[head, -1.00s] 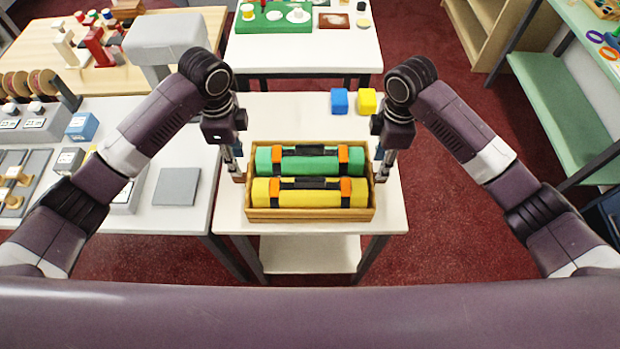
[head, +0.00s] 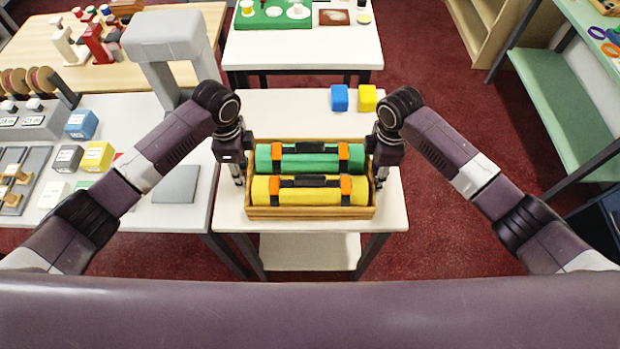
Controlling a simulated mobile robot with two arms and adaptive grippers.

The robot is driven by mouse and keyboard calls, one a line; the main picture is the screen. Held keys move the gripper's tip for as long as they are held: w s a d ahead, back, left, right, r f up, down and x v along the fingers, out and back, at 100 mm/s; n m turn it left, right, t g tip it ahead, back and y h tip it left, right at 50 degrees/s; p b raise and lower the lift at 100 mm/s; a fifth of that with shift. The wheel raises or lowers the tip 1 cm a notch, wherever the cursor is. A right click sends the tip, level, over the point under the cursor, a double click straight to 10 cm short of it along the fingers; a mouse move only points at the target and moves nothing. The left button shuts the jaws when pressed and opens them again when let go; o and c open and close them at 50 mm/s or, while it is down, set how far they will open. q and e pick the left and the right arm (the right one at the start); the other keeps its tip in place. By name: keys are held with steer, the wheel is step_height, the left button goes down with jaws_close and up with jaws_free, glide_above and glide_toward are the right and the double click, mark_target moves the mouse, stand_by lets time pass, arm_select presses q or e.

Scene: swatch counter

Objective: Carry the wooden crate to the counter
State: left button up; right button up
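The wooden crate (head: 310,212) stands on a small pale table (head: 228,216) in front of me. It holds a green roll (head: 318,165) and a yellow roll (head: 322,198), each with orange clips and a dark strap. My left gripper (head: 240,182) points down at the crate's left end. My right gripper (head: 378,182) points down at its right end. Both are close to the end walls, but I cannot tell whether the fingers are closed on them. The crate looks level and rests on the table.
A blue cube (head: 339,98) and a yellow cube (head: 367,98) sit behind the crate. A left table (head: 135,218) carries boxes and a grey plate (head: 176,184). A white table (head: 290,47) stands behind, and green shelving (head: 570,110) at right. Red floor is clear at right front.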

arm_select(q)
steer(key=shift+r, duration=0.1)
jaws_close()
arm_select(e)
jaws_close()
arm_select(q)
steer(key=shift+r, duration=0.15)
arm_select(e)
steer(key=shift+r, duration=0.25)
